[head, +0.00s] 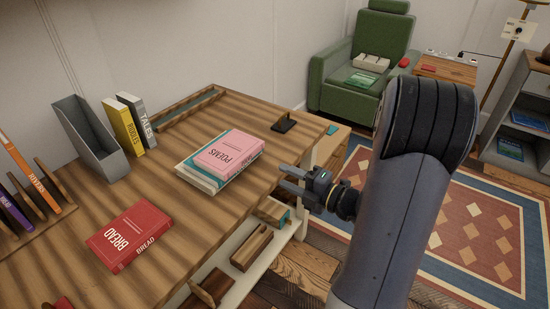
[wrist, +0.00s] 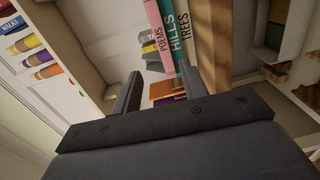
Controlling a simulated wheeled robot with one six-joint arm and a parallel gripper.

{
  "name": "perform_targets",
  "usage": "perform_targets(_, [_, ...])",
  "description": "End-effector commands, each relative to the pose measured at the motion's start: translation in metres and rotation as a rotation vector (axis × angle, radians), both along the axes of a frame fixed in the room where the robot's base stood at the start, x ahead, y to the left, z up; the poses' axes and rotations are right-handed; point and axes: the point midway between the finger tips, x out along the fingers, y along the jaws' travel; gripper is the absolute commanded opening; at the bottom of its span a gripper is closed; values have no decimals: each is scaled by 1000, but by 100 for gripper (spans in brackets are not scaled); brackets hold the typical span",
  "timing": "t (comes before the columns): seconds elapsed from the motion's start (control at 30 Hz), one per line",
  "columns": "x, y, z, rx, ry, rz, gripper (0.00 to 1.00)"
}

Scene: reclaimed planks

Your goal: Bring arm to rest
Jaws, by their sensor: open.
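My gripper (head: 292,181) is at the desk's front edge, to the right of a stack of books, with its fingers apart and nothing between them. In the wrist view, its two fingers (wrist: 158,92) point toward the spines of the stacked books. My arm reaches in from the lower right of the head view. The top book is the pink POEMS book (head: 228,152), which also shows in the wrist view (wrist: 160,40). The books HILLS (wrist: 177,45) and TREES (wrist: 186,70) lie with it. The gripper appears apart from the stack.
The wooden desk (head: 165,215) holds a red BREAD book (head: 128,235), a grey file holder (head: 92,140), yellow RIDDLES (head: 123,127) and grey TALES (head: 138,122). A green armchair (head: 345,75) and a rug (head: 470,225) are beyond.

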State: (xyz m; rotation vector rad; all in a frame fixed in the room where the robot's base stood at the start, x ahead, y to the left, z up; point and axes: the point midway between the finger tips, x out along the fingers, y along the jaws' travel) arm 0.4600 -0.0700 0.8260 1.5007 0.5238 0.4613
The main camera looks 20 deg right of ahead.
Motion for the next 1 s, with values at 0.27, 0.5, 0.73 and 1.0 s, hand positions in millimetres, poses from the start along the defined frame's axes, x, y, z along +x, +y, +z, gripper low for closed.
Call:
perform_targets(0.27, [20,16,-1,0,0,5,41])
perform_targets(0.5, [51,39,-3,0,0,5,41])
perform_targets(0.73, [80,59,-4,0,1,3,41])
perform_targets(1.0, [97,71,-6,0,0,0,41])
